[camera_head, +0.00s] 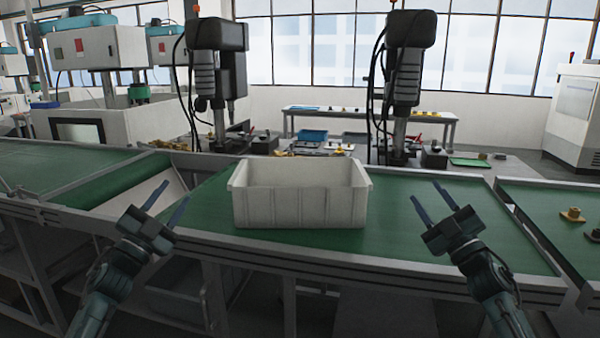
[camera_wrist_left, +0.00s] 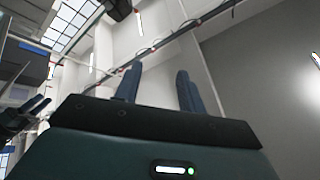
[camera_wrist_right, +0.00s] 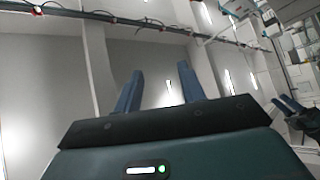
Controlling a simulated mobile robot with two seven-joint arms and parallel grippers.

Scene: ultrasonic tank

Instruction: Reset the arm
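My left gripper (camera_head: 167,204) is at the left in the head view, in front of the green conveyor's near edge, fingers pointing up. It is open and empty; its two spread fingers also show in the left wrist view (camera_wrist_left: 158,88). My right gripper (camera_head: 432,202) is at the right in the head view, raised in a near-mirrored pose. It is open and empty, with two parted fingers in the right wrist view (camera_wrist_right: 161,88). Both grippers are apart from the white bin (camera_head: 300,208), which stands between them on the conveyor.
The green conveyor (camera_head: 400,215) runs across in front, with a metal rail on its near edge. Two dark upright machines (camera_head: 217,75) stand behind it. Small brass-coloured parts (camera_head: 572,214) lie on a green surface at the far right. The belt beside the bin is clear.

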